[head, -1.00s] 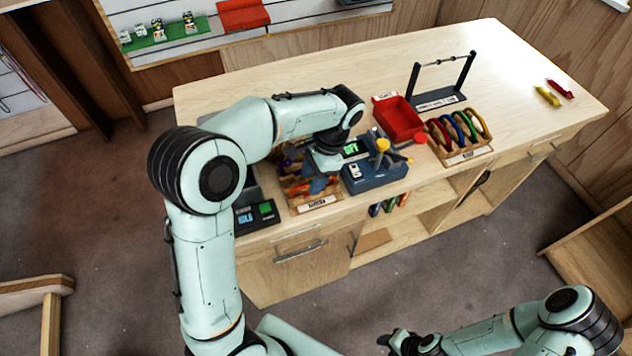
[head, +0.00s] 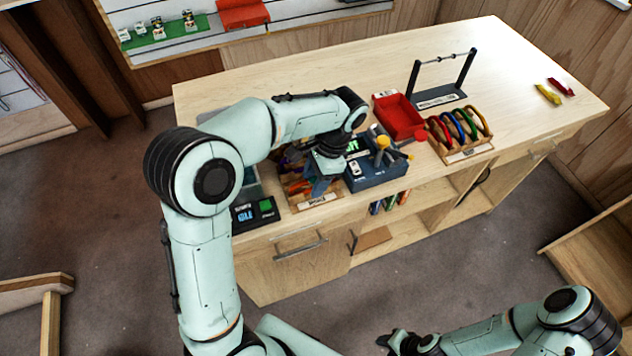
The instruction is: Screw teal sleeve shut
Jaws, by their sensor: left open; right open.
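I cannot make out a teal sleeve in the head view; it is too small or hidden. A wooden tray (head: 322,203) with several small coloured pieces of gear stands near the front edge of the workbench, partly covered by my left arm. My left gripper (head: 318,192) points down over this tray, open, at its right part. Whether its fingers touch anything in the tray cannot be told. My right gripper (head: 398,341) is open and empty, low at the bottom of the view, away from the bench.
Beyond are a red bin (head: 400,117), a rack of coloured rings (head: 462,151) and a dark bar stand (head: 442,98). A dark panel (head: 256,215) lies left. The bench's back and right are mostly clear.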

